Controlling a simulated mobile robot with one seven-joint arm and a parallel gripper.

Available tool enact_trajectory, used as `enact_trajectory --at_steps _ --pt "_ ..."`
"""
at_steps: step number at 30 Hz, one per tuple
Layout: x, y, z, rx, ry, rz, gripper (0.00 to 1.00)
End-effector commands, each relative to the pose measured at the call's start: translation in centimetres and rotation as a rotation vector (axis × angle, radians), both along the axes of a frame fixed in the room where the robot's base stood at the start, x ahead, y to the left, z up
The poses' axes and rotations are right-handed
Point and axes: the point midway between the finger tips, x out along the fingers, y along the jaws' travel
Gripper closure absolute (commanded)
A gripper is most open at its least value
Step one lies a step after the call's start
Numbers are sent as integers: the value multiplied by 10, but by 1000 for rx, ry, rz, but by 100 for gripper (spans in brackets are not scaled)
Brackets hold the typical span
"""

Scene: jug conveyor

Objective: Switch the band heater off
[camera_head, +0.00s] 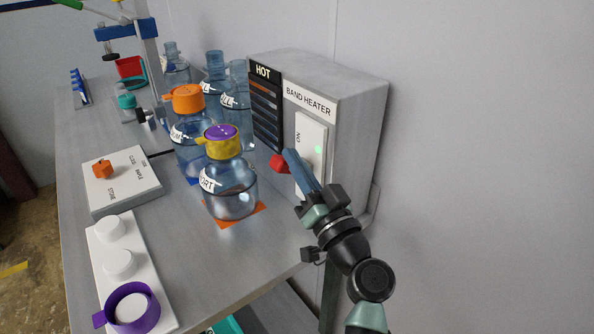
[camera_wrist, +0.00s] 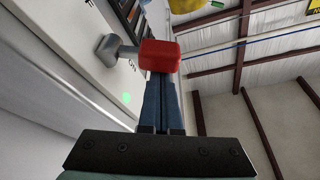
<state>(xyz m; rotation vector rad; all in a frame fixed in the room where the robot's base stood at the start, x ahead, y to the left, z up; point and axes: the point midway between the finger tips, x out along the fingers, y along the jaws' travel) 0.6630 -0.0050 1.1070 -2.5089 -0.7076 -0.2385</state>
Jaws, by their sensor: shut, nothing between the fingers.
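The band heater (camera_head: 358,105) is a grey box at the back right edge of the bench. Its white switch plate (camera_head: 312,137) reads ON near the top and has a lit green light (camera_head: 318,149). A lever with a red knob (camera_head: 279,163) sticks out from the plate; it also shows in the wrist view (camera_wrist: 160,55) on a grey shaft. My gripper (camera_head: 288,154) has its blue fingers together and empty. The fingertips are right at the red knob; I cannot tell whether they touch it. My fingers hide the lower part of the plate.
A jug with a purple and yellow cap (camera_head: 231,185) stands on an orange mat left of my gripper. An orange-capped jug (camera_head: 190,135) and several others stand behind it. A dial box (camera_head: 122,182) and a white rack (camera_head: 108,258) lie further left. Bare bench lies between.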

Motion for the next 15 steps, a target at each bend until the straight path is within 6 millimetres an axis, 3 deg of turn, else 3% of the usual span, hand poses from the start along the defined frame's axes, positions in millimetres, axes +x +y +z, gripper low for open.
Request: enact_trajectory --at_steps 1,15 --pt "-1 1 -11 -18 -15 1 100" --pt "-7 9 -29 -247 -181 -1 100"
